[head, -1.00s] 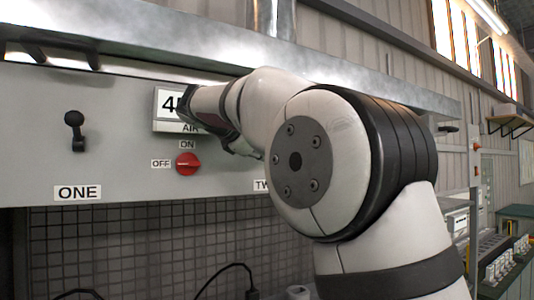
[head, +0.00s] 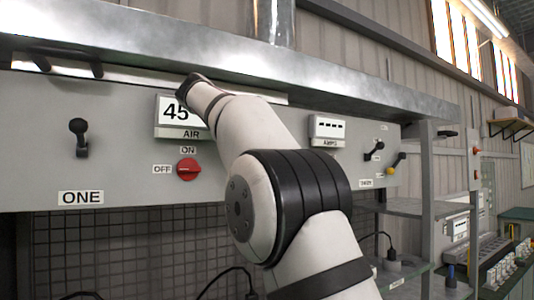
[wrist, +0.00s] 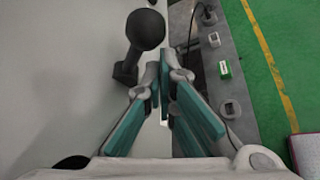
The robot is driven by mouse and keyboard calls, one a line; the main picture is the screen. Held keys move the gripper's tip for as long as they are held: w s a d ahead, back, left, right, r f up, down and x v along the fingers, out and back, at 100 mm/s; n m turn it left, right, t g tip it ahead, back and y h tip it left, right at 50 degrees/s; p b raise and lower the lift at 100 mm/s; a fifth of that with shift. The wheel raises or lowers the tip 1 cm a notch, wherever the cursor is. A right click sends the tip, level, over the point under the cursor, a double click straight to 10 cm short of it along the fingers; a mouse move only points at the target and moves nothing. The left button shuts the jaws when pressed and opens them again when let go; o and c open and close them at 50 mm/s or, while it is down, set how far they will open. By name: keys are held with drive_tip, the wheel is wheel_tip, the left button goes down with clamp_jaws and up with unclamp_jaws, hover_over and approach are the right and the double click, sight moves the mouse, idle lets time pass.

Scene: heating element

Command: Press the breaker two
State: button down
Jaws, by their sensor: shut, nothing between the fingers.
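In the wrist view a black lever with a round knob (wrist: 146,29) stands out from the grey panel, just left of and beyond my fingertips. I take it for breaker two, though its label does not show. My gripper (wrist: 164,78) is shut and empty, its fingertips close to the lever; whether they touch it I cannot tell. In the head view my arm hides the gripper, this lever and the second label. The lever above the label ONE (head: 81,197) is breaker one (head: 78,137), in plain view at the left.
A red dial (head: 188,169) marked ON and OFF and an air display (head: 178,114) sit left of my arm. An amps display (head: 328,128) and a small black lever (head: 375,150) sit to its right. A metal ledge (head: 160,45) runs above the panel.

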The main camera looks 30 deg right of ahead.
drive_tip(key=shift+r, duration=0.1)
idle(0.6)
drive_tip(key=v, duration=0.7)
drive_tip(key=shift+a, duration=0.25)
drive_tip(key=shift+r, duration=0.1)
